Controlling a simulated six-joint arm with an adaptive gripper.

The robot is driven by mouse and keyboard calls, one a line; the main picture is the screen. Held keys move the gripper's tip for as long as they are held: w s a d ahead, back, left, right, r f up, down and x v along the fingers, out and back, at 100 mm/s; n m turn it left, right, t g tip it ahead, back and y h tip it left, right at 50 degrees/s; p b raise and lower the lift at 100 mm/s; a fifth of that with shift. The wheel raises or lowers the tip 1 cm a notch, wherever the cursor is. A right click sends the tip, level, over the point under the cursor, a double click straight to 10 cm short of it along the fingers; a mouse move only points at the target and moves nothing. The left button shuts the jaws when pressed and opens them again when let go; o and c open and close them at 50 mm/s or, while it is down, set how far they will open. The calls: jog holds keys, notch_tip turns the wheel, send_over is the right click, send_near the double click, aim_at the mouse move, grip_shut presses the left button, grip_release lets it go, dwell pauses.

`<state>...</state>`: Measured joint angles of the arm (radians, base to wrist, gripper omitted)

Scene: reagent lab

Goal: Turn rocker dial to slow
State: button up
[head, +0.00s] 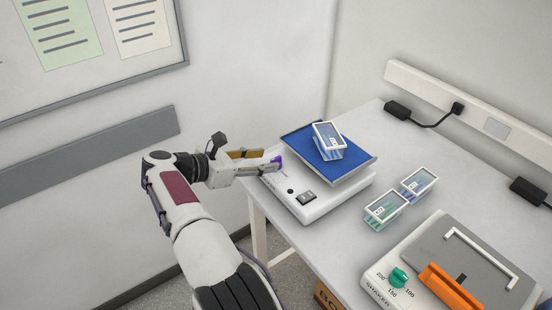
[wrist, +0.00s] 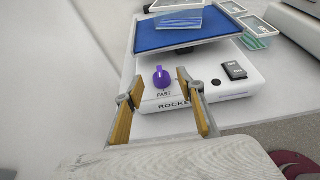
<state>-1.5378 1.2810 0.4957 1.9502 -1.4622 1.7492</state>
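The rocker (head: 318,196) is a white box on the table with a blue tilting platform (head: 300,141). Its purple dial (wrist: 161,77) is on the front left, above the printed word FAST. In the head view, the dial (head: 277,161) shows at the tip of my gripper (head: 268,163). In the wrist view, the two yellow-padded fingers of my gripper (wrist: 159,85) are apart, one on each side of the dial, with gaps between. The dial's pointer setting is too small to read surely. No SLOW label is legible.
A clear box with a white rim (head: 328,139) stands on the platform. Two similar boxes (head: 386,208) are on the table to the right. A shaker (head: 376,277) with a green dial and orange bar is at the front right. A black switch (head: 306,198) is on the rocker's front.

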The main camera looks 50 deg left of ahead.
aim_at(273, 160)
jog(key=shift+x, duration=2.55)
grip_shut()
